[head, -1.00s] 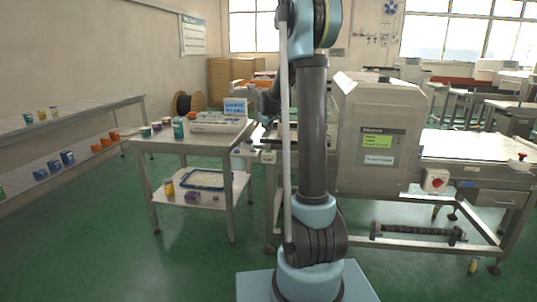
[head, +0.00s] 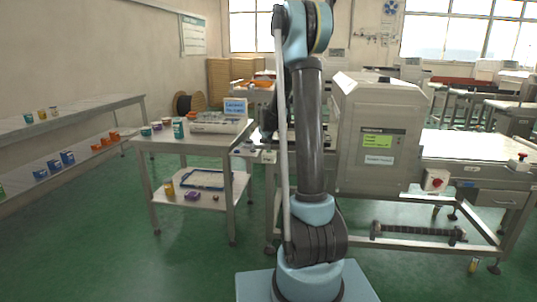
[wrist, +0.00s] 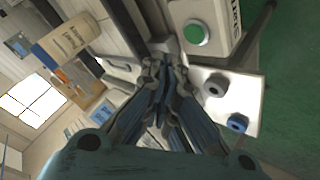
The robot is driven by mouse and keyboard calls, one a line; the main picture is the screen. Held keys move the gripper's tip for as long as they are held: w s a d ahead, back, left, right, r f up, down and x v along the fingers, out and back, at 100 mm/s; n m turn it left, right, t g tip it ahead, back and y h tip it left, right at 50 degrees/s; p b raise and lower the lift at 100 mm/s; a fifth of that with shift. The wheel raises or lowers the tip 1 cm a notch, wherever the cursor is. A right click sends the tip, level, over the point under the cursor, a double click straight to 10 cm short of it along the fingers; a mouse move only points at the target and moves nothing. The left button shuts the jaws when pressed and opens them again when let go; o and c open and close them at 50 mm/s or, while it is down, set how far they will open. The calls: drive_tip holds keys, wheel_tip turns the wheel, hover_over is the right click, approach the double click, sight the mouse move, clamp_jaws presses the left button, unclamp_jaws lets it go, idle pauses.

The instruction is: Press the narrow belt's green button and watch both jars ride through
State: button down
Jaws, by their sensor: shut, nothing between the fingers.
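The green button (wrist: 196,33) is round, set in a pale ring on a box in the upper part of the wrist view. My gripper (wrist: 165,62) is shut and empty, its fingertips below and left of the button in that picture and apart from it. I cannot make out a second jar on the belt. In the head view my arm hides most of the belt's near end.
The metal detector housing (head: 378,135) with a lit green display stands right of my arm. A red stop button (head: 436,180) is on its frame. A side table (head: 165,146) holds jars and a tray. The wrist view shows a black knob (wrist: 215,86) and a blue knob (wrist: 238,122).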

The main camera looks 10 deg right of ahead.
sight(269, 151)
drive_tip(key=shift+f, duration=1.2)
drive_tip(key=shift+f, duration=0.15)
idle(0.6)
drive_tip(key=shift+f, duration=0.2)
